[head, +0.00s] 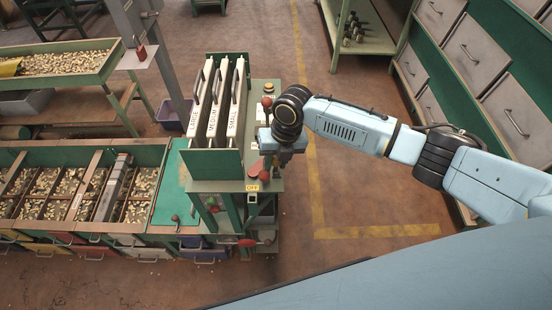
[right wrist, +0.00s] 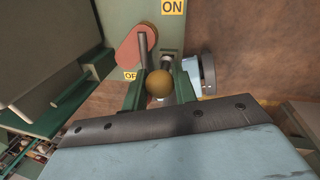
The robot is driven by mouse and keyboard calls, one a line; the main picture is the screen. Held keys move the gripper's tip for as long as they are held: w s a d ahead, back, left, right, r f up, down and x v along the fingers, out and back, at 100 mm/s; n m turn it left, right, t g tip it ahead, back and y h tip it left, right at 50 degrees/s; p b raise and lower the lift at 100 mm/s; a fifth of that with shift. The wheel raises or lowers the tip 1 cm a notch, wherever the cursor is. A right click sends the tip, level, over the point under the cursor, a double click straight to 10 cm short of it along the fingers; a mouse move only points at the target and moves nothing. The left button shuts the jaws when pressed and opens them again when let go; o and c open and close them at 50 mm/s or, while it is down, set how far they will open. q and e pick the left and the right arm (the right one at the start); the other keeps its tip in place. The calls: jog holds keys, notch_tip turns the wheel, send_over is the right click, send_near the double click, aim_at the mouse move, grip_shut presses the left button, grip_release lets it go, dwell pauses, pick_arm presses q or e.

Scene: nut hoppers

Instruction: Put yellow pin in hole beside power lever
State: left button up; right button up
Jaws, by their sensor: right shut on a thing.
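The yellow pin (right wrist: 159,83) shows as a round, dull yellow knob between the fingers of my right gripper (right wrist: 160,92), which is shut on it. A short metal piece shows just beyond the knob; I cannot tell whether it is the pin's shaft. The red power lever (right wrist: 135,48) with its grey handle rod is just left of the gripper. In the head view my right gripper (head: 283,158) is at the right side of the green machine, beside the red lever (head: 257,168). The hole is hidden or not clear, and I cannot tell whether the pin is in it.
An ON label (right wrist: 173,6) is above the lever, an OFF label (right wrist: 130,74) below. A round metal part (right wrist: 208,72) is close to the right of the gripper. Tall hopper panels (head: 215,105) stand left of the arm. Floor to the right is clear.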

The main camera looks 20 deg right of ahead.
jog(key=o, duration=1.1)
jog(key=r, duration=0.4)
jog(key=d+r, duration=0.1)
jog(key=r, duration=0.3)
jog(key=d+r, duration=0.1)
jog(key=r, duration=0.4)
jog(key=shift+s+d+r, duration=0.1)
jog(key=shift+s+d, duration=0.05)
jog(key=shift+d, duration=0.1)
jog(key=shift+r+p, duration=0.1)
jog(key=shift+p, duration=0.25)
jog(key=r+p, duration=0.3)
jog(key=d+r+p, duration=0.1)
jog(key=r+p, duration=0.4)
jog(key=shift+d+r+p, duration=0.3)
jog(key=shift+d, duration=0.05)
